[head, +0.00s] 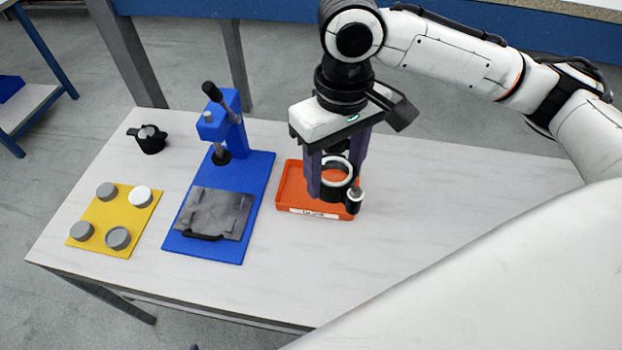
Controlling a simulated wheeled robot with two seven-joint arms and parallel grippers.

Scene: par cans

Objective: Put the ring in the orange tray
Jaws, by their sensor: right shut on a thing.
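The orange tray (287,190) lies on the table right of the blue base, with a white label on its front edge. My right gripper (337,180) points down over the tray with its purple fingers shut on the ring (337,191). The ring is dark outside with a pale rim, and its open middle shows. A small dark stub with a grey top (355,195) sits at its lower right and seems joined to it. The ring overlaps the tray in the picture; I cannot tell whether it touches the tray floor. My left gripper is not in view.
A blue press (262,168) with a lever and a grey plate (212,213) stands left of the tray. A yellow board (118,215) with several round pieces lies at far left. A black part (149,140) sits behind it. The table (450,190) is clear right of the tray.

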